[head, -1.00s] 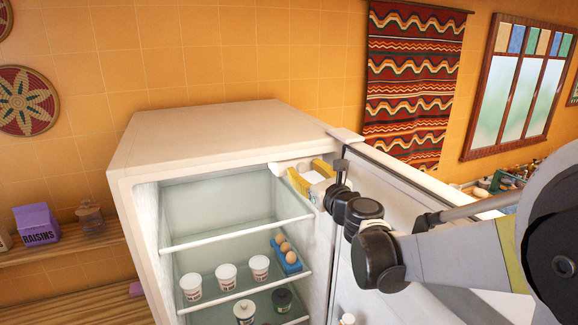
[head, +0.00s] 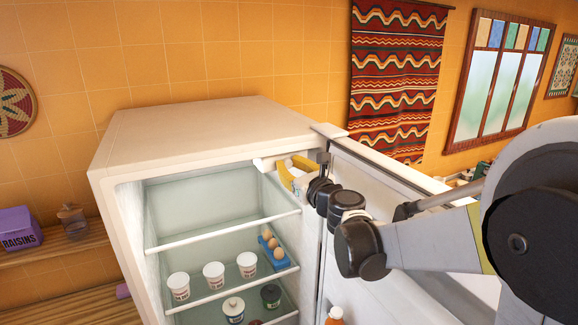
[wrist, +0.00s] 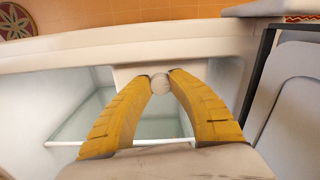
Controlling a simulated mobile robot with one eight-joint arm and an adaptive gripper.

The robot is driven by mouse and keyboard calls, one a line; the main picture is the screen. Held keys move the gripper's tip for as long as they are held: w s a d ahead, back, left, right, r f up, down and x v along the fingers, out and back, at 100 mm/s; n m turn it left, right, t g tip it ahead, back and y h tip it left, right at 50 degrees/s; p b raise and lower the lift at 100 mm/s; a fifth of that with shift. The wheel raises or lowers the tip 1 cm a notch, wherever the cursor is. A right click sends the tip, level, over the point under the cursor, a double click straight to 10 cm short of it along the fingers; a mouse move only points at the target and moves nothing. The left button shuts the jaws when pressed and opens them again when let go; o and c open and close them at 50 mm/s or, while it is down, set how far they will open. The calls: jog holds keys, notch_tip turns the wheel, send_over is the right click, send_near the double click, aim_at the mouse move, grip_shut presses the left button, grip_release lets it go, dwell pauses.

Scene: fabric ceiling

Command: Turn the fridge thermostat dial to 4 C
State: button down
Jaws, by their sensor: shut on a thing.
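The thermostat dial (wrist: 160,85) is a small, round, pale knob on a light housing (wrist: 130,72) under the fridge's top edge. My gripper (wrist: 161,77) has its two yellow fingers shut on the dial, one tip on each side of it. No numbers or pointer can be read on the dial. In the head view, my gripper (head: 283,170) is at the housing's right end (head: 266,163), in the upper right of the open white fridge (head: 200,128). The fingers hide the dial there.
The fridge door (head: 385,190) stands open to the right, close to my arm. Glass shelves hold white tubs (head: 213,276), a blue egg holder (head: 275,258) and jars (head: 233,308). A wooden wall shelf (head: 60,246) is at the left. The top compartment is empty.

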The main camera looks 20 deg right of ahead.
jog(key=m+b, duration=0.2)
jog(key=m, duration=0.1)
jog(key=shift+f, duration=0.1)
jog(key=shift+d+m+b, duration=0.1)
jog(key=shift+m+b, duration=0.85)
jog(key=shift+m, duration=1.05)
jog(key=c, duration=1.2)
grip_release()
jog(key=shift+w, duration=0.1)
